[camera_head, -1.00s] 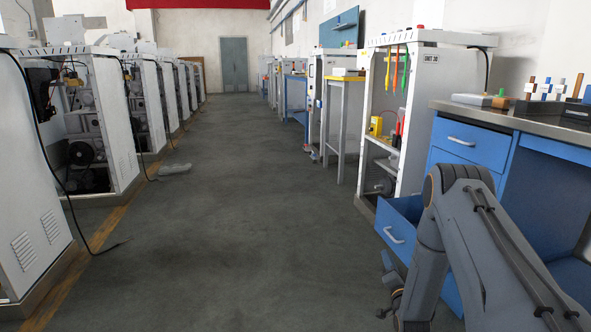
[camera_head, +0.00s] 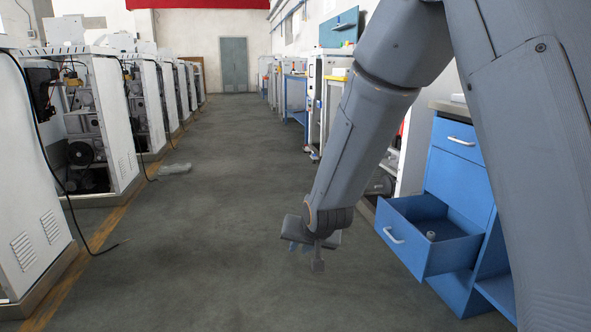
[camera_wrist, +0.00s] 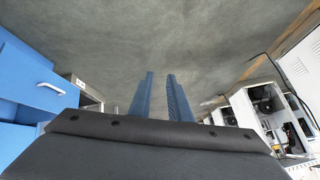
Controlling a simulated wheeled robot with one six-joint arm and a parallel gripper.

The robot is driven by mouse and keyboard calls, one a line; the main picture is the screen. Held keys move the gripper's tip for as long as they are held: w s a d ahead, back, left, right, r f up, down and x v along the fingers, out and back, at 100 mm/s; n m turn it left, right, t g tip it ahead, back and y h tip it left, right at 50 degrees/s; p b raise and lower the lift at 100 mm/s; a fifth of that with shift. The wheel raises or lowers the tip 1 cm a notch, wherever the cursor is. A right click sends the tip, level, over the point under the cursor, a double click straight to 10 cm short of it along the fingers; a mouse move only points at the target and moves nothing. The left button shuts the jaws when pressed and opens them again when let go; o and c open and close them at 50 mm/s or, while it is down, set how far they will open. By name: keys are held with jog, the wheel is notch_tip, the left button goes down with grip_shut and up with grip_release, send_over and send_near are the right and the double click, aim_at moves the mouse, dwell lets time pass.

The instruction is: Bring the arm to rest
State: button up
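My arm is raised and bent across the right half of the head view, with its forearm slanting down to the left. My gripper (camera_head: 299,248) hangs over the aisle floor, left of the open blue drawer. In the wrist view my gripper (camera_wrist: 160,74) shows two blue fingers with a narrow gap between them. Only floor shows in the gap, and nothing is held.
The open blue drawer (camera_head: 408,252) juts from the blue workbench (camera_head: 462,180), with a small grey part (camera_head: 431,236) inside. White machine cabinets (camera_head: 120,140) line the left. The grey aisle floor (camera_head: 210,230) is mostly clear. My arm hides the bench top.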

jog(key=s+a+r+n+g, duration=0.1)
jog(key=s+r+n+g, duration=0.15)
jog(key=s, duration=0.95)
jog(key=s+a+r+n+g, duration=0.1)
jog(key=s+r+n+g, duration=0.15)
jog(key=s, duration=0.95)
jog(key=s+a+r+n+g, duration=0.1)
jog(key=s+r+n+g, duration=0.15)
jog(key=s, duration=0.95)
jog(key=d+r+m+h+p, duration=0.1)
jog(key=d+r+m+p, duration=0.2)
jog(key=d+r+p, duration=0.7)
jog(key=d+r+m+h+p, duration=0.1)
jog(key=d+r+m+p, duration=0.2)
jog(key=d+r+p, duration=0.8)
notch_tip(320, 180, up, 5)
jog(key=p, duration=1.2)
jog(key=shift+r+m, duration=0.2)
jog(key=shift+m, duration=0.15)
jog(key=shift+w+d, duration=0.1)
jog(key=shift+d, duration=0.05)
